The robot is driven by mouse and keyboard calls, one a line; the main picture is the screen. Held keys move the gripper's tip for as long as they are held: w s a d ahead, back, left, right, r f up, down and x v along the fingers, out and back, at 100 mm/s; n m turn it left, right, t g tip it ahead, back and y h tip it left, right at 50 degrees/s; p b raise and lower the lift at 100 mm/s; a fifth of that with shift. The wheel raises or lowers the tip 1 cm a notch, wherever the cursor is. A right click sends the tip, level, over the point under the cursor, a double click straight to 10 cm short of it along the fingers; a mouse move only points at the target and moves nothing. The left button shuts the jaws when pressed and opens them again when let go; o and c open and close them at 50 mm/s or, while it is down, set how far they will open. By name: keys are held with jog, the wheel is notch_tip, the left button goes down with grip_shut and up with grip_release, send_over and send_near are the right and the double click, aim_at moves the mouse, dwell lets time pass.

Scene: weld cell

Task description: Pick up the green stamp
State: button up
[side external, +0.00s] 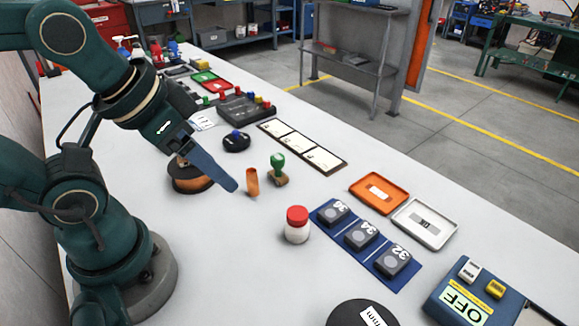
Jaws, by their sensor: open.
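The green stamp (278,168) has a green knob handle and a brown base, and it stands upright on the white table near the middle of the side external view. My gripper (232,184) comes down from the upper left, with its blue-grey finger pointing down to the right. It is open and empty, to the left of the stamp and apart from it. An upright copper-brown piece (252,182) is between the finger's tip and the stamp. The far finger cannot be made out clearly.
A red-capped jar (297,226) stands in front of the stamp, beside a blue mat (330,222) with numbered dark blocks. A dark strip (331,168) with white cards lies behind it. A copper-sided round object (187,184) sits left, under my arm.

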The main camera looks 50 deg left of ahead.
jog(key=shift+o, duration=0.4)
